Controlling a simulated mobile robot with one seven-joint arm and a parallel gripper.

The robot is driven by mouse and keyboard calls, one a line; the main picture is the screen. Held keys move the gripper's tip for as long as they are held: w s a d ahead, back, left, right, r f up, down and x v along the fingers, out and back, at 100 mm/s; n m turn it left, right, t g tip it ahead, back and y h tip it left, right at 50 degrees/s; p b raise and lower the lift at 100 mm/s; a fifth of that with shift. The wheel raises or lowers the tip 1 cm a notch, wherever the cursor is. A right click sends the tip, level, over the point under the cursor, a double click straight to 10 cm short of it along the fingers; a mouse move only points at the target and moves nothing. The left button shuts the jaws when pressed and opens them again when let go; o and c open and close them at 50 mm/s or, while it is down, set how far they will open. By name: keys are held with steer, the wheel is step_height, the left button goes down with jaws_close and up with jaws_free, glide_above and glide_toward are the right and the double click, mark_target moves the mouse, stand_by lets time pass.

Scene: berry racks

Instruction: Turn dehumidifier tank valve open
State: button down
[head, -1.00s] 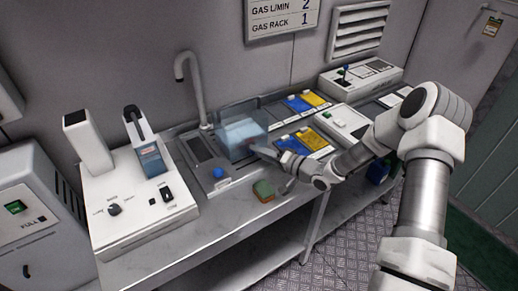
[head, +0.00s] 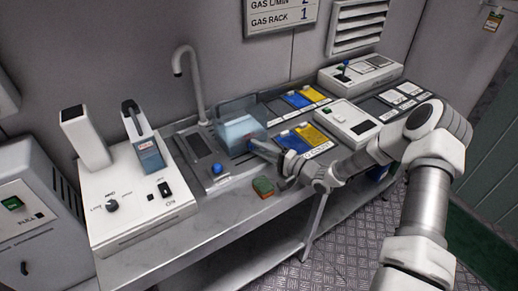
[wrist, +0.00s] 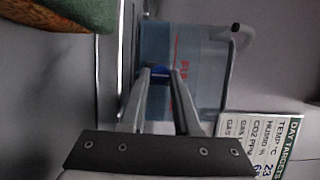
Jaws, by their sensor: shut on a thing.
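The dehumidifier tank (head: 240,133) is a clear box with light blue water, standing on the counter by the tap. It also shows in the wrist view (wrist: 200,82), with a red line and red lettering.
A separate blue knob (head: 216,169) stands on the counter front, left of the gripper. A green and brown sponge (head: 263,187) lies near the front edge. A white machine (head: 140,200) fills the left end. Blue and yellow packs (head: 305,137) and a white box (head: 348,120) lie behind my arm.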

steer(key=c, duration=0.6)
jaws_free()
